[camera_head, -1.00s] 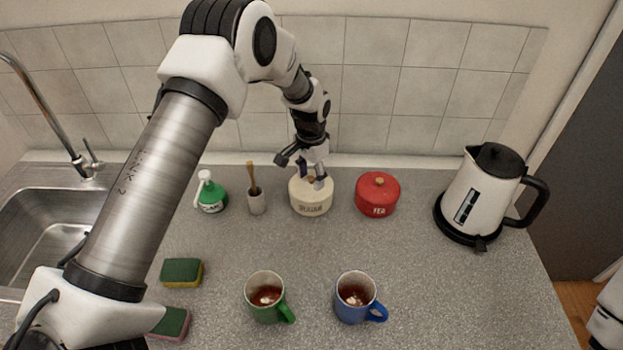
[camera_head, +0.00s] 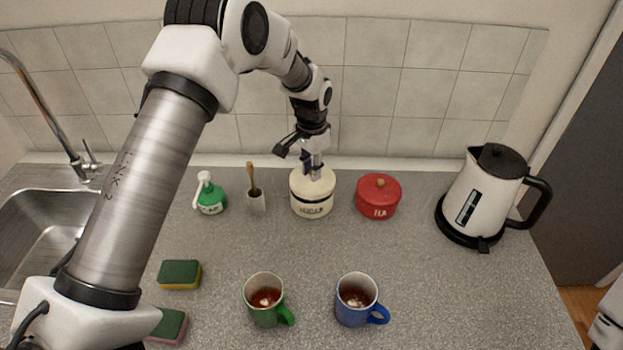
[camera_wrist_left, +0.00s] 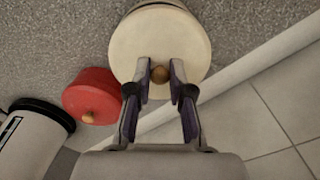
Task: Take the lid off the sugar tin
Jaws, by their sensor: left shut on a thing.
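The sugar tin (camera_head: 311,208) is a round cream tin at the back of the counter, with dark lettering on its front. Its cream lid (camera_wrist_left: 135,45) has a round wooden knob (camera_wrist_left: 159,74). My left gripper (camera_head: 314,175) points down from above, over the lid. In the left wrist view its two fingers (camera_wrist_left: 160,75) are shut on the knob, one on each side. The lid sits level over the tin and looks slightly raised, but I cannot tell whether it is fully clear of the rim. My right gripper is out of view.
A red tea tin (camera_head: 378,198) stands just right of the sugar tin. A utensil pot (camera_head: 257,204) and a green soap bottle (camera_head: 210,200) stand left. Green (camera_head: 264,312) and blue (camera_head: 354,313) mugs are in front. A kettle (camera_head: 487,195) stands right. The middle counter is clear.

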